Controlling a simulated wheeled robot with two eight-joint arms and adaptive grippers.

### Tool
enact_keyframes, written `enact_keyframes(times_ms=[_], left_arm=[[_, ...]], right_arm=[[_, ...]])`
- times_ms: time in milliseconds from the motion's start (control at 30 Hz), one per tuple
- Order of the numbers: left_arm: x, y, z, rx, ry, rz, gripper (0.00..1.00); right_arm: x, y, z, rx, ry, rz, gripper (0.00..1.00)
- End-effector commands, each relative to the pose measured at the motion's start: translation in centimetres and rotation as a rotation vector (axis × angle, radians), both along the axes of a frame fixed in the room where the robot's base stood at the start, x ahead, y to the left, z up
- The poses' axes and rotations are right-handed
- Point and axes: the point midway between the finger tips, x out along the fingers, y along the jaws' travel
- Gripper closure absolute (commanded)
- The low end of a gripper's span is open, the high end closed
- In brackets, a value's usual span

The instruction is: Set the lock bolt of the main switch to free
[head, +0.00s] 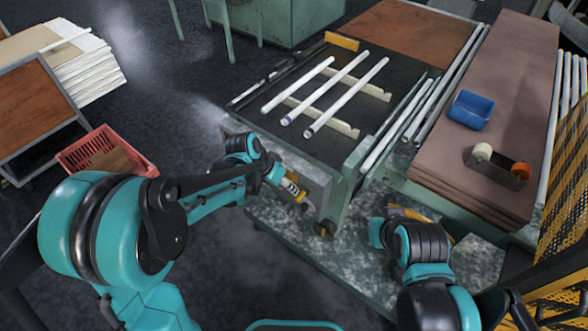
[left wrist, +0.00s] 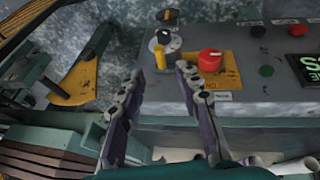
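In the left wrist view, a grey control panel (left wrist: 255,97) carries a black-and-white rotary switch (left wrist: 160,38) with a yellow bolt-like piece (left wrist: 160,57) below it. To its right is a red knob (left wrist: 210,60) on a worn yellow plate. I cannot tell for sure which is the main switch. My left gripper (left wrist: 158,70) is open; its two fingers are apart and empty, with the yellow piece appearing between and beyond their tips. In the head view my left gripper (head: 297,193) is at the bench's front left. My right gripper (head: 398,214) is over the bench; its fingers are unclear.
Several buttons and a green display (left wrist: 304,68) are on the panel's right. White tubes (head: 330,87) lie on the dark machine bed. A blue bin (head: 470,110) and a tape dispenser (head: 497,168) stand on the brown top. A red crate (head: 105,152) is on the left.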

Motion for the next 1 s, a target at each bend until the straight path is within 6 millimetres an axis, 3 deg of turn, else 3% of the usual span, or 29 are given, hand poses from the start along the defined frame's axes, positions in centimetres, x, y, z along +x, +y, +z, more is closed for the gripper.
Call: enact_keyframes(times_ms=[167,500,933,1000], left_arm=[[0.3,-0.7,-1.5,-0.004,0.005,-0.013,0.66],[1.4,-2.6,-6.4,-0.002,0.004,-0.012,0.66],[1.7,-3.1,-7.4,-0.002,0.003,-0.01,0.66],[1.6,-3.1,-7.4,-0.002,0.003,-0.01,0.82]], right_arm=[[0.0,0.0,-0.6,0.0,0.0,0.0,1.0],[0.0,0.0,-2.7,0.0,0.0,0.0,1.0],[0.0,0.0,-3.0,0.0,0.0,0.0,1.0],[0.0,0.0,-3.0,0.0,0.0,0.0,1.0]])
